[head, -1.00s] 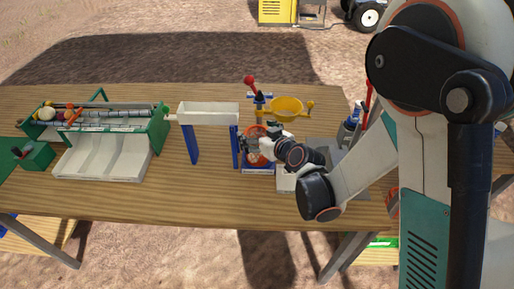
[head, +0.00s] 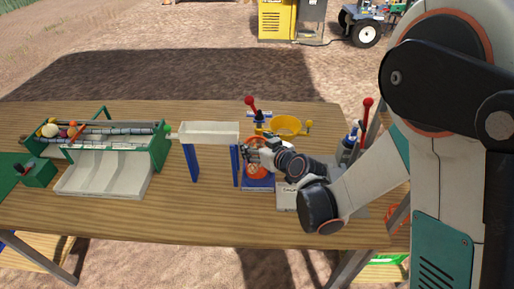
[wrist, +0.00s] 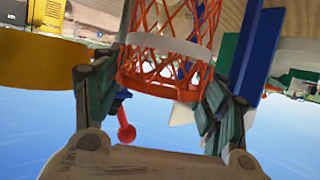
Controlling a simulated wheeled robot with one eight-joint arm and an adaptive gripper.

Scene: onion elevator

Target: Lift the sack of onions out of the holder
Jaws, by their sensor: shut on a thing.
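The sack of onions is an orange net (wrist: 160,75) with a white band across it in the wrist view. It sits between the two fingers of my gripper (wrist: 160,98), which are closed on its sides. In the head view my gripper (head: 262,152) is at the orange sack (head: 257,171), above the blue base of the holder (head: 259,186). My wrist and fingers hide part of the sack. Whether its bottom is clear of the holder cannot be told.
A yellow bowl (head: 286,125) and a red-knobbed lever (head: 250,101) stand close behind my gripper. A white chute (head: 209,133) on blue legs is to the left. A green-framed sorter (head: 158,152) stands further left. The front wood table (head: 180,220) is clear.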

